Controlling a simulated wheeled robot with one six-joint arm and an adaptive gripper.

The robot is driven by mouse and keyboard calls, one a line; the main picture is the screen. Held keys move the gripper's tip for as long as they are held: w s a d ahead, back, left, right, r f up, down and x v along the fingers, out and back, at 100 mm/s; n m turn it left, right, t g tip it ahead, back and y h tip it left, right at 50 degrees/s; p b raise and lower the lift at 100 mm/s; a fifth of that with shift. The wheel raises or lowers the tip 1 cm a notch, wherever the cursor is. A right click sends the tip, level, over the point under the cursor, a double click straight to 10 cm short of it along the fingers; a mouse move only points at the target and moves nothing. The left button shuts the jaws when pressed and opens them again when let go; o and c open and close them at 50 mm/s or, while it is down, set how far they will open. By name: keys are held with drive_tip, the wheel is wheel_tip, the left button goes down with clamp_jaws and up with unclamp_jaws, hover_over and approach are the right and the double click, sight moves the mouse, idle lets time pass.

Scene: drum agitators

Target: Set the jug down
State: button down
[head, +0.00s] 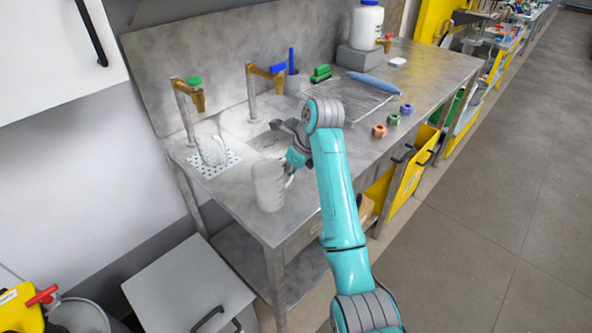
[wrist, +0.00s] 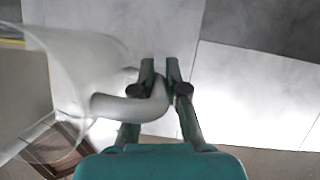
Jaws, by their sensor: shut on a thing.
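A translucent white jug (head: 268,187) is upright near the front left edge of the steel bench (head: 232,196). Whether its base touches the bench top or hangs just above it, I cannot tell. My gripper (head: 292,172) is on the right side of the jug and shut on its handle. In the wrist view the jug (wrist: 85,70) fills the upper left, and its curved handle (wrist: 125,107) runs between the fingertips of my gripper (wrist: 161,80). My arm hides part of the bench behind it.
A sink (head: 268,142) lies behind the jug. Several coloured nuts (head: 379,131) lie to the right. A white bottle (head: 366,26) stands at the back.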

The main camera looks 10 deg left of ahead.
drive_tip(key=shift+a+f, duration=0.1)
drive_tip(key=shift+f, duration=0.1)
drive_tip(key=shift+f, duration=0.1)
drive_tip(key=c, duration=1.2)
unclamp_jaws()
